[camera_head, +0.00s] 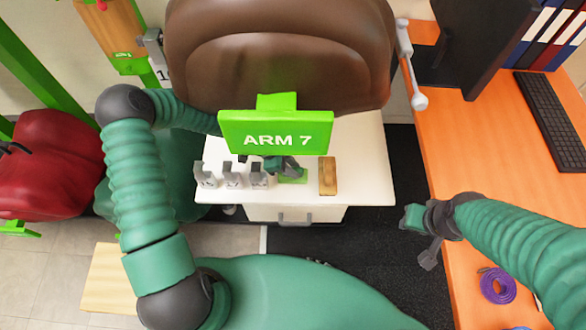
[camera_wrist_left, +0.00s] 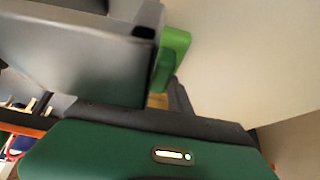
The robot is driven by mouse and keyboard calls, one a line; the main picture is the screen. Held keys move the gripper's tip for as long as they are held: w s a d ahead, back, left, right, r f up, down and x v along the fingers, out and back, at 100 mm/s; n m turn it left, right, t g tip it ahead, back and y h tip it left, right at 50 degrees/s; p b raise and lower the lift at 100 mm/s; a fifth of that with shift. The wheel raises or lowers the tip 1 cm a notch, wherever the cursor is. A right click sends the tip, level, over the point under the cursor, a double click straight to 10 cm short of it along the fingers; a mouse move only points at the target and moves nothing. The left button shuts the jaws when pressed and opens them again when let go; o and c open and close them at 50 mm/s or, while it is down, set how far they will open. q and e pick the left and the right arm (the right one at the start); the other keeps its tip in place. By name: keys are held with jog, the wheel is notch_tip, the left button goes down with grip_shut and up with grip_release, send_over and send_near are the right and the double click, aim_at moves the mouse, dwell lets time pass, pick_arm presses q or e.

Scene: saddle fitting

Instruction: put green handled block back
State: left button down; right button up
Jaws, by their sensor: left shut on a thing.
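The green handled block (camera_head: 293,176) is low over or on the white cabinet top (camera_head: 365,160), between the grey pieces and a tan block. My left gripper (camera_head: 284,167) is shut on it, partly hidden below the green ARM 7 sign. In the left wrist view a bright green part of the block (camera_wrist_left: 176,44) shows beside my gripper's dark finger. I cannot tell whether the block touches the cabinet top. My right gripper (camera_head: 414,218) is over the dark floor at the right, away from the cabinet; its jaw opening is unclear.
Several grey pieces (camera_head: 232,176) stand left of the green block, and the tan block (camera_head: 328,176) stands right of it. The green sign (camera_head: 275,132) and brown saddle (camera_head: 280,55) rise behind. An orange desk (camera_head: 465,150) holds a keyboard (camera_head: 550,120) and purple roll (camera_head: 497,285).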

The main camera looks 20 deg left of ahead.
pick_arm(q)
jog(key=shift+a+f, duration=0.15)
jog(key=shift+f, duration=0.15)
jog(key=c, duration=1.2)
grip_release()
jog(key=shift+r, duration=0.1)
jog(key=p+v, duration=0.2)
jog(key=v, duration=1)
jog(key=shift+w, duration=0.1)
